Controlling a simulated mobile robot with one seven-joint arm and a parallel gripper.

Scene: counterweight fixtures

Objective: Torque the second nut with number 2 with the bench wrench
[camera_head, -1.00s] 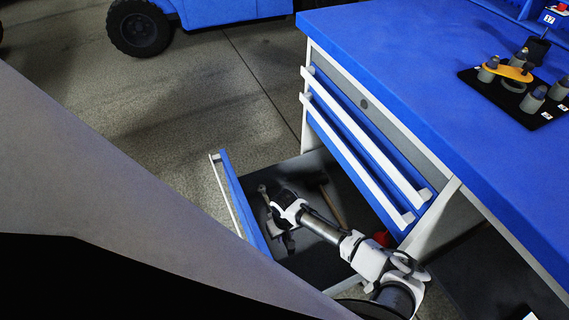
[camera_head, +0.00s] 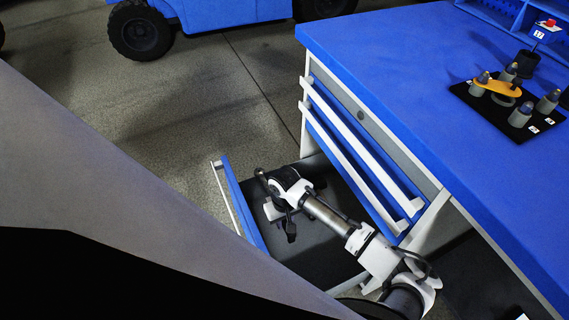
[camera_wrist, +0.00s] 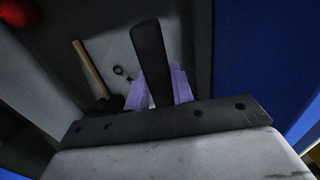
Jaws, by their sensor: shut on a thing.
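My gripper (camera_wrist: 158,88) is shut on a dark, flat, bar-like tool (camera_wrist: 148,55), which stands between its purple fingers in the wrist view. The tool looks like the bench wrench, but its far end is hidden. In the head view my gripper (camera_head: 274,208) is over the open drawer. Whether the tool still touches the drawer floor I cannot tell. The nut fixture is a black plate (camera_head: 488,104) on the bench, with several grey posts (camera_head: 521,115) and an orange-yellow arm (camera_head: 497,87). The number tags there are too small to read, so I cannot pick out number 2.
The open drawer's blue front (camera_head: 243,205) stands left of my gripper. A wooden-handled tool (camera_wrist: 90,68) and a small ring-ended piece (camera_wrist: 121,72) lie in the drawer. The closed drawers (camera_head: 350,140) and blue benchtop (camera_head: 400,70) rise to the right.

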